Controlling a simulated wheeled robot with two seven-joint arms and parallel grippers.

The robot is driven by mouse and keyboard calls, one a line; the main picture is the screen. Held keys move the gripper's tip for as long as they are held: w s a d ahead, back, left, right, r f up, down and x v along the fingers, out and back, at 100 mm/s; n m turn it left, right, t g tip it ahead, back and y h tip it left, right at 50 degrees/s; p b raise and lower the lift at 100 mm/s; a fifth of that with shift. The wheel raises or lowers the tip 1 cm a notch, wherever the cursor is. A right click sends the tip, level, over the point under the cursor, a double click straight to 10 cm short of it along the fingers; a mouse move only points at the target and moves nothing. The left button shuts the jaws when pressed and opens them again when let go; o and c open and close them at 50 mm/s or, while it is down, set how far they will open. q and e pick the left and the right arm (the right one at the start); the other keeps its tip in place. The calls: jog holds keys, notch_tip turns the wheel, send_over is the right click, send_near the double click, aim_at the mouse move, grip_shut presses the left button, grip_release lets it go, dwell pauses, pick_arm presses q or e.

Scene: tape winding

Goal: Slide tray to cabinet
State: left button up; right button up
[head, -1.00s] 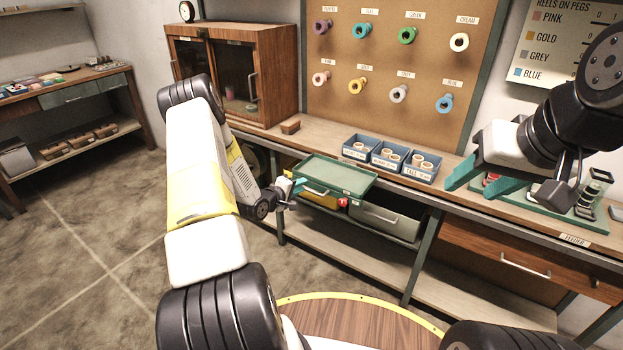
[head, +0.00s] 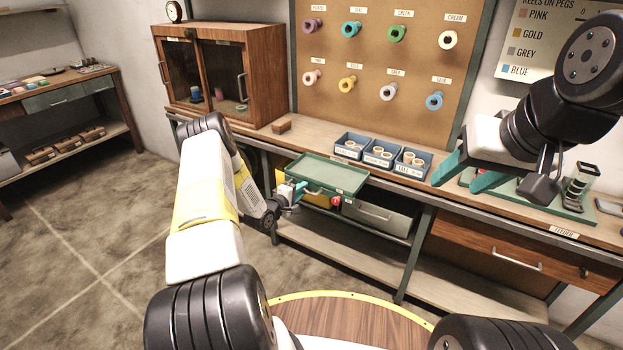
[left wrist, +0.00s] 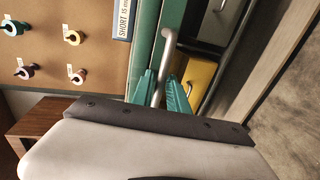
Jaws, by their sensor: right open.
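The green tray (head: 322,172) is shallow and sits out in front of the bench edge, above a grey bin. A metal handle bar on a green front shows in the left wrist view (left wrist: 168,42). My left gripper (head: 300,189) is at the left part of the tray's front. In the left wrist view its teal fingers (left wrist: 161,86) lie on either side of the handle; whether they press on it I cannot tell. The wooden cabinet (head: 247,63) with glass doors stands on the bench at the back left. My right gripper (head: 466,174) is open and empty above the bench at right.
Several blue bins (head: 379,166) with reels stand on the bench behind the tray. A small wooden block (head: 281,126) lies by the cabinet. A pegboard (head: 375,110) with reels rises behind. Floor at left is clear.

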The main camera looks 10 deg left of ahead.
pick_arm(q)
grip_shut()
dwell(1.4)
